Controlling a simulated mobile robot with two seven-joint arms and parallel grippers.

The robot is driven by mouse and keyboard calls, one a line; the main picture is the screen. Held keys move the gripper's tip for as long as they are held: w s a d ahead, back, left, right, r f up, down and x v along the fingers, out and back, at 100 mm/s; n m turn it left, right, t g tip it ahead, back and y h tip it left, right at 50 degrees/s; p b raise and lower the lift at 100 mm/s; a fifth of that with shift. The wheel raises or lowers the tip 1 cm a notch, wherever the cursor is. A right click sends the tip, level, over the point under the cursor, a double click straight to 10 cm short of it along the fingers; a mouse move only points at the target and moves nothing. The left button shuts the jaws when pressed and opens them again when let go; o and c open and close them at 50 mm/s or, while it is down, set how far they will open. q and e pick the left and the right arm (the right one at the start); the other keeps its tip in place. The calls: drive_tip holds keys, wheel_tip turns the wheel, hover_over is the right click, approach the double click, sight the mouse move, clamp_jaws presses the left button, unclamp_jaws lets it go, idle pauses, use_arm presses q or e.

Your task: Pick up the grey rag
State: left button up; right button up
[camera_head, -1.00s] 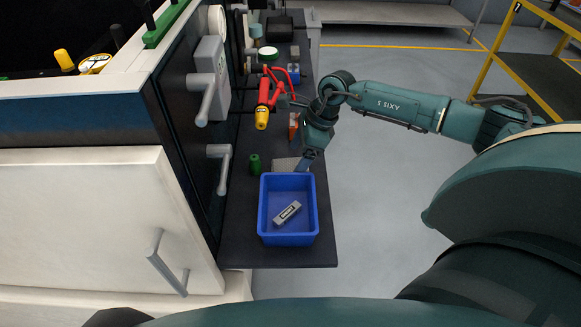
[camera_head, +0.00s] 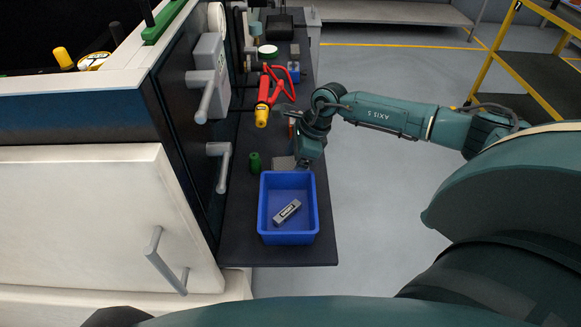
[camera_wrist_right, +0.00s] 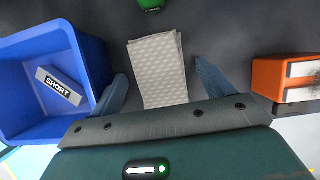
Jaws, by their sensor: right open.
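The grey rag (camera_wrist_right: 157,62) is a light, quilted, folded rectangle lying on the dark bench. In the right wrist view it lies between the two fingers of my right gripper (camera_wrist_right: 161,72), which are open with a gap on each side. In the head view only part of the rag (camera_head: 281,163) shows behind the blue bin, beside my right gripper (camera_head: 300,164), which hides the rest. My left gripper is not in view.
A blue bin (camera_head: 262,210) holding a grey block marked SHORT (camera_head: 287,211) stands just in front of the rag. A green bottle (camera_head: 255,163) is to the left. An orange-and-grey block (camera_wrist_right: 280,80) lies right of the gripper. A red-handled tool (camera_head: 264,90) is farther back.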

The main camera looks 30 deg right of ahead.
sight(293, 164)
drive_tip(key=shift+c, duration=0.6)
drive_tip(key=c, duration=0.9)
drive_tip(key=shift+c, duration=0.2)
wheel_tip(293, 164, up, 11)
drive_tip(key=shift+f, duration=0.2)
drive_tip(key=o, duration=0.5)
drive_tip(key=shift+c, duration=0.2)
drive_tip(key=shift+p, duration=0.3)
drive_tip(key=c, duration=0.4)
